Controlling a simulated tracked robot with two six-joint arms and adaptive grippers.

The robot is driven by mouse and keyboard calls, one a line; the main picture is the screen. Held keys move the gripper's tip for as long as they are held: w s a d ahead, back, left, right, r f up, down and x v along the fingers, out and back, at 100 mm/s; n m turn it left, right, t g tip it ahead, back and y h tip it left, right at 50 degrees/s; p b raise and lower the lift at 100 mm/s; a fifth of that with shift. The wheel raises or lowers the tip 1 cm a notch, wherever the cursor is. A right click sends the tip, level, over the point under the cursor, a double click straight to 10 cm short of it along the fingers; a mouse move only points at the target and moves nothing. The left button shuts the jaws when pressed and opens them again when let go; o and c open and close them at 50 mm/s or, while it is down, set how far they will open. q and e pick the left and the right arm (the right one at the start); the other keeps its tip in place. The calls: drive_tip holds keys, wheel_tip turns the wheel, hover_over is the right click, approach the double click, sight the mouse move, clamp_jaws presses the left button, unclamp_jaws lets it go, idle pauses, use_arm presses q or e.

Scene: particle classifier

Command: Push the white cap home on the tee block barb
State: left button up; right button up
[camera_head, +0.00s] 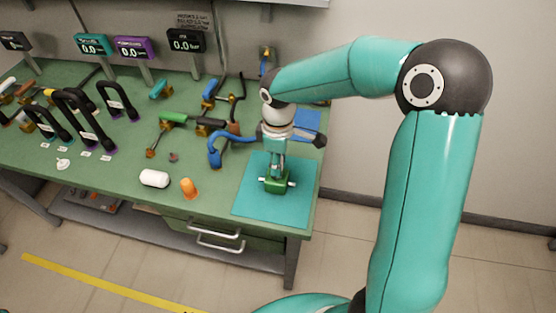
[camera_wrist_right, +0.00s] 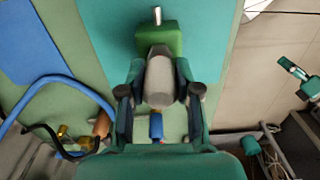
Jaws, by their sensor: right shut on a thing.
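The green tee block (camera_head: 277,187) sits on the teal mat (camera_head: 245,207) at the bench's right end, with short pale barbs at its two sides. In the right wrist view the block (camera_wrist_right: 160,38) has a bare silver barb (camera_wrist_right: 157,15) on its far side. My right gripper (camera_head: 273,166) is low over the block. In its own view the right gripper (camera_wrist_right: 159,92) is shut on the white cap (camera_wrist_right: 158,82), a greyish-white rounded piece against the block's near side. The cap hides the barb there, so its seating depth cannot be told. My left gripper is not in view.
A blue hose (camera_head: 214,156) curves just left of the mat. A white cylinder (camera_head: 154,178) and an orange cone-like piece (camera_head: 189,188) stand apart on the bench (camera_head: 120,160). Black handles and gauges are farther left. The mat's front part is clear.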

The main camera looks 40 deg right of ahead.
drive_tip(key=shift+f+b, duration=0.75)
drive_tip(key=shift+f, duration=0.3)
drive_tip(key=o, duration=1.1)
drive_tip(key=shift+r, duration=0.1)
wheel_tip(320, 180, up, 12)
drive_tip(key=shift+f, duration=0.1)
